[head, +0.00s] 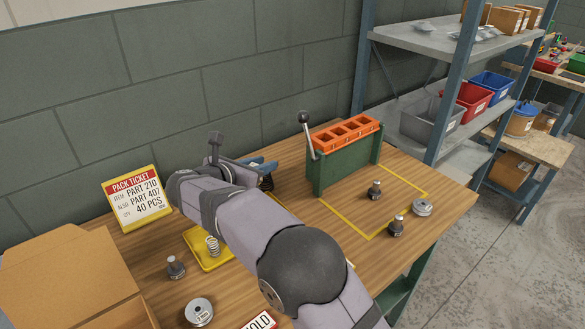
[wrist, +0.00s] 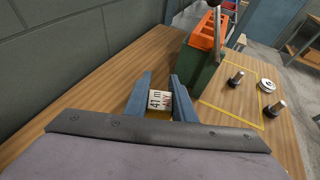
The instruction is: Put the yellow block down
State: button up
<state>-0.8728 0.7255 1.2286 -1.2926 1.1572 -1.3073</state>
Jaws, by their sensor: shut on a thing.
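My gripper (wrist: 160,82) has blue fingers that are closed on the yellow block (wrist: 159,118) in the wrist view. A white label with dark and red print covers most of its visible face, and a little yellow shows below it. In the head view my arm hides most of the gripper, and only the blue finger parts (head: 262,165) show behind it; the block is not clear there. The held block is over the wooden table (head: 290,165), left of the green fixture (head: 345,170). I cannot tell whether it touches the table.
The green fixture carries an orange slotted top (head: 345,132) and a lever (head: 306,125). A yellow outline, dark pegs (head: 374,190) and a metal spool (head: 422,207) are to its right. A yellow tray (head: 197,255) with a spring, a pack ticket (head: 137,198) and a cardboard box (head: 70,275) are left.

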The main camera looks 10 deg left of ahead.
jog(key=shift+w+d+p, duration=1.55)
jog(key=shift+w+d, duration=0.2)
jog(key=shift+w, duration=2.35)
jog(key=shift+w+d+p, duration=1.55)
jog(key=shift+w+d, duration=0.15)
jog(key=shift+w, duration=2.4)
jog(key=shift+f+p, duration=0.4)
jog(key=shift+f, duration=3.1)
jog(key=shift+f+b, duration=0.4)
jog(key=shift+b, duration=0.05)
jog(key=shift+f, duration=0.2)
jog(key=o, duration=0.8)
